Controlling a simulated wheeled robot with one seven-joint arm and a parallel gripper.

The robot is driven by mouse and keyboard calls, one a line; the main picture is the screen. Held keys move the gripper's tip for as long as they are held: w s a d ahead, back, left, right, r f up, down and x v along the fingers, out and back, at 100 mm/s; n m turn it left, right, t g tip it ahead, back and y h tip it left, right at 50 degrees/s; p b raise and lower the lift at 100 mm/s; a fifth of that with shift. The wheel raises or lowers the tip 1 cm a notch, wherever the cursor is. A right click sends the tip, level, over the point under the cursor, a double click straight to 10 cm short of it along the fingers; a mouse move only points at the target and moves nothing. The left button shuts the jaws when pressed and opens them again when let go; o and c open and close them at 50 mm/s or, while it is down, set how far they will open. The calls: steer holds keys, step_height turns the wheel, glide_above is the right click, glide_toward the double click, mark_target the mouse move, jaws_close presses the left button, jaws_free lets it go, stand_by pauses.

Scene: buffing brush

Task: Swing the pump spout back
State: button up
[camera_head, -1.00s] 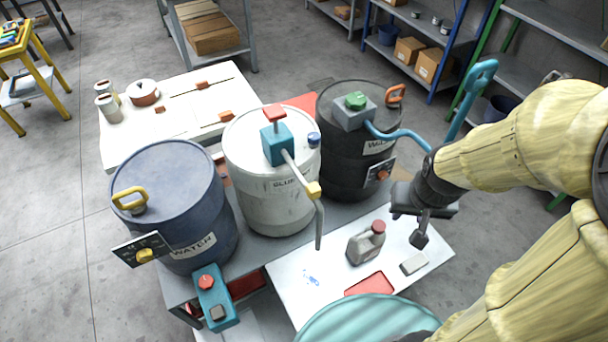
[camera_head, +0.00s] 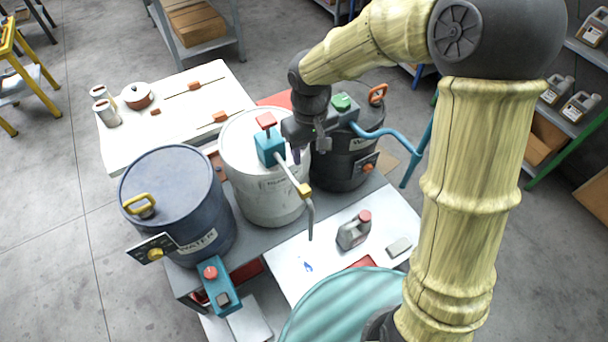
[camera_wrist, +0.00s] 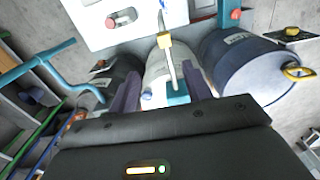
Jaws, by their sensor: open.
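A white drum (camera_head: 268,190) stands in the middle of three drums. On its lid is a teal pump (camera_head: 270,150) with a red top. Its grey spout (camera_head: 290,176) runs towards the front right, has a yellow collar (camera_head: 304,190) and bends down at its end. My gripper (camera_head: 297,154) is open just right of the pump, close above the spout's upper part. In the wrist view the spout (camera_wrist: 171,68) appears between my two purple fingers (camera_wrist: 163,92), with the teal pump (camera_wrist: 178,97) near them. I cannot tell whether they touch it.
A blue drum (camera_head: 172,187) stands left. A black drum (camera_head: 340,172) with a grey, green-topped pump and blue pipe (camera_head: 385,133) stands right, close to my wrist. A grey jug (camera_head: 352,232) stands on the white surface in front. A white table (camera_head: 170,125) lies behind.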

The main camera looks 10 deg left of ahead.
mark_target(304, 188)
steer(key=shift+a+r, duration=0.3)
steer(key=shift+a, duration=0.3)
steer(key=shift+w, duration=0.1)
step_height(304, 188, down, 17)
steer(key=shift+f+p, duration=0.2)
steer(key=shift+p, duration=1.05)
jaws_close()
